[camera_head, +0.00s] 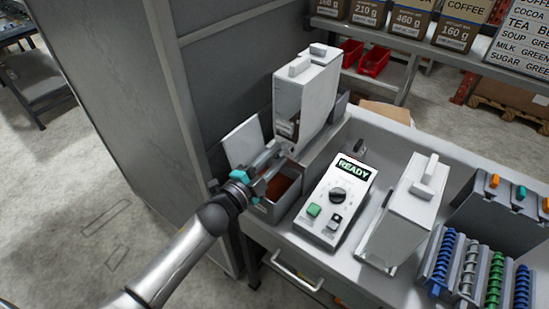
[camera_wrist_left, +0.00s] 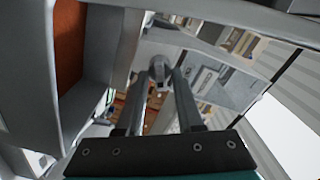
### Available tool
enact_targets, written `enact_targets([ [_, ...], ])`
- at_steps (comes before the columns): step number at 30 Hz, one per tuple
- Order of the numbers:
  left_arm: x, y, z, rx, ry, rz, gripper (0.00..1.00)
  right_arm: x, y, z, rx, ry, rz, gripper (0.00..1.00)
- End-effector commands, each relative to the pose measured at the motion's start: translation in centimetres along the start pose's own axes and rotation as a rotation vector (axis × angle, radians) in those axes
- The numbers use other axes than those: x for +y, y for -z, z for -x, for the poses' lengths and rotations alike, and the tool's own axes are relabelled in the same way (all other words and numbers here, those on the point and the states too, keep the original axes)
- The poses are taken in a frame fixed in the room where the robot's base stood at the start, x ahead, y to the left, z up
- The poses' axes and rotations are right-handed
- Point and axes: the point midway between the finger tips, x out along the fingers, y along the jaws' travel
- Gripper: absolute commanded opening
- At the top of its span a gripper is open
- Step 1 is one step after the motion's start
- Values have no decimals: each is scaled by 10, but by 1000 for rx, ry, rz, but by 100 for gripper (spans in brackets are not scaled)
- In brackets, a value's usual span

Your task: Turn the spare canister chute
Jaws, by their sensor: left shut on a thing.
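A tall white canister (camera_head: 305,92) stands in the dispenser row, back left on the counter. A second white canister (camera_head: 405,205) stands to the right of the control box; no label shows which one is the spare. My left gripper (camera_head: 286,150) reaches in from the lower left to the low front of the back-left canister. In the left wrist view its fingers (camera_wrist_left: 160,80) are closed on a small grey rounded part (camera_wrist_left: 157,70), which looks like the chute's end. The fingers hide most of the chute, so its turn angle cannot be told. My right gripper is not in view.
A grey bin with brown contents (camera_head: 285,187) sits just below my left gripper. A white panel (camera_head: 243,142) stands beside it. A control box (camera_head: 336,200) reading READY is to the right. Coloured coils (camera_head: 468,270) stand front right. A grey cabinet wall (camera_head: 120,100) rises at left.

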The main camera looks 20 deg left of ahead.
Motion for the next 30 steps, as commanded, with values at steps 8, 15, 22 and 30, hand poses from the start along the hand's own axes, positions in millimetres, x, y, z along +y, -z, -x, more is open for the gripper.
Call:
enact_targets([
  [8,2,-1,0,1,1,-264,0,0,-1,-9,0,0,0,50],
  [15,3,-1,0,0,0,-492,0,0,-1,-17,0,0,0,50],
  [22,4,-2,0,1,0,-694,0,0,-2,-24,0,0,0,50],
  [30,5,-2,0,2,-1,-868,0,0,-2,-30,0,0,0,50],
])
